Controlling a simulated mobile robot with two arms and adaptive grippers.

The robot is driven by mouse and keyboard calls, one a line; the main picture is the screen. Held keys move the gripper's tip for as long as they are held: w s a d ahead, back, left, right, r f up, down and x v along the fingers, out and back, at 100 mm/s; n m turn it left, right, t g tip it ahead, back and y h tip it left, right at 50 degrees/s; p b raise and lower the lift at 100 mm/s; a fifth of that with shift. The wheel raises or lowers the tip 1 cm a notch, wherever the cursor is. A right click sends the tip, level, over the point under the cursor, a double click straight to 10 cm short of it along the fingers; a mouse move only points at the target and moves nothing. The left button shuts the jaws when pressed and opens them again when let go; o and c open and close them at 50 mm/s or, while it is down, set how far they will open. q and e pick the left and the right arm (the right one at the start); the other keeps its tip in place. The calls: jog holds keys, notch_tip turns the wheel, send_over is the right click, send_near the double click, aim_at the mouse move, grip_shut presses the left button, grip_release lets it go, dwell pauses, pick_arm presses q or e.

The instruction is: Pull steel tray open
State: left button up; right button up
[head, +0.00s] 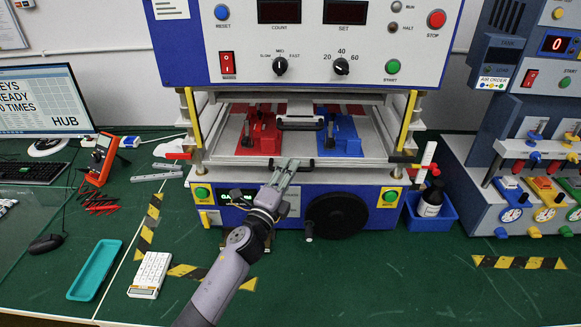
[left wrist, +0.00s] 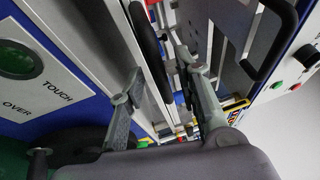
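The steel tray (head: 297,147) lies in the opening of the blue and white test machine and bears a red fixture (head: 259,138) and a blue fixture (head: 340,137). A black handle (head: 308,163) sits on its front edge, partly hidden by my left gripper. My left gripper (head: 288,163) is at this handle. In the left wrist view my left gripper (left wrist: 158,72) has its fingers apart, with the black handle bar (left wrist: 148,45) between them in the picture. I cannot tell whether either finger touches it. My right gripper is in neither view.
Another dark handle (head: 300,123) is above the tray. A black round knob (head: 337,215) is below it. A blue bin (head: 431,212) with a bottle stands right of the machine. A calculator (head: 150,275) and teal tray (head: 95,270) lie front left.

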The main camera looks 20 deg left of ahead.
pick_arm(q)
jog(key=shift+w+d+r, duration=0.1)
jog(key=shift+w, duration=0.55)
jog(key=shift+c, duration=0.3)
grip_shut()
